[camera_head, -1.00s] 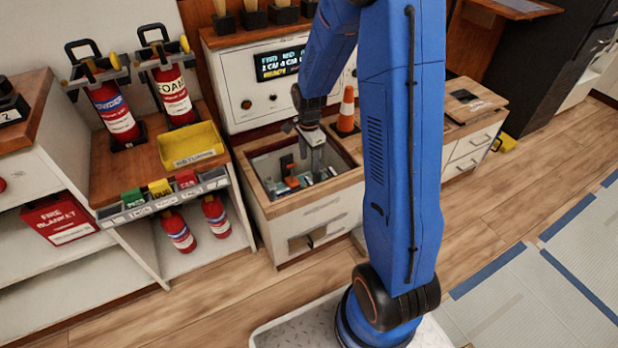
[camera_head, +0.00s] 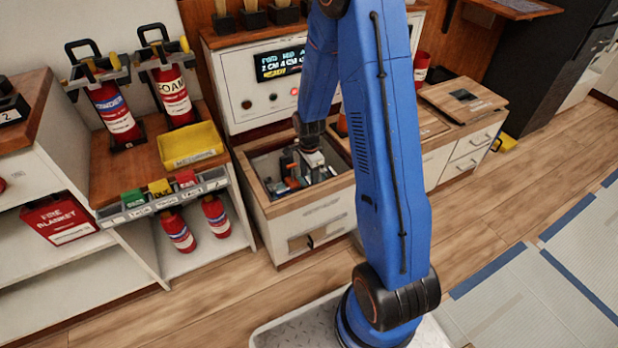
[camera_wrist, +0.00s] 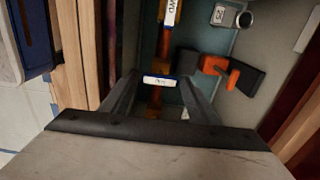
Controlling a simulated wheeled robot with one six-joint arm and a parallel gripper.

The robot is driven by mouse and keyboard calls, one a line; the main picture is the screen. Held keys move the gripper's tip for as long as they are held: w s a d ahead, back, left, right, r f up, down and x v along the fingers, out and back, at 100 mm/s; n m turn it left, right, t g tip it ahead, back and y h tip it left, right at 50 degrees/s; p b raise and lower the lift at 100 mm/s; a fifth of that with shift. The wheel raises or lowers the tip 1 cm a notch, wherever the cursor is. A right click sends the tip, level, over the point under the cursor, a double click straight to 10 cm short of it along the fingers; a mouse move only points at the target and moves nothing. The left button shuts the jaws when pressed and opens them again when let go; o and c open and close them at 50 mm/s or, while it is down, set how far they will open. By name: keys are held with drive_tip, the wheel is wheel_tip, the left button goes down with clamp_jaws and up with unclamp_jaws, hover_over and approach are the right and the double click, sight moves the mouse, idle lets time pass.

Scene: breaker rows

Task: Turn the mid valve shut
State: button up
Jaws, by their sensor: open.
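My gripper (camera_head: 314,166) is down in the open-topped recess of the white cabinet (camera_head: 310,215). In the wrist view my gripper (camera_wrist: 158,86) is open, its two dark fingers apart. A small white label (camera_wrist: 160,80) with a blue edge shows between the fingertips; its text is too small to read surely. A copper-coloured pipe (camera_wrist: 159,50) runs up from there to another label (camera_wrist: 171,12). An orange-and-black handle (camera_wrist: 215,65) lies right of the fingers, apart from them. I cannot tell surely which part is the mid valve; the gripper hides some of the recess.
The recess has a wooden rim (camera_wrist: 82,55) close to the left of my gripper. A grey round-ended fitting (camera_wrist: 243,19) stands at the upper right. A yellow bin (camera_head: 190,146) and fire extinguishers (camera_head: 115,112) are left of the cabinet. The wooden floor in front is clear.

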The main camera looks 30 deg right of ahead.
drive_tip(key=c, duration=0.8)
drive_tip(key=shift+n, duration=0.3)
drive_tip(key=n, duration=0.3)
drive_tip(key=shift+n, duration=0.4)
drive_tip(key=n, duration=0.9)
drive_tip(key=shift+n, duration=2.2)
drive_tip(key=shift+o, duration=0.2)
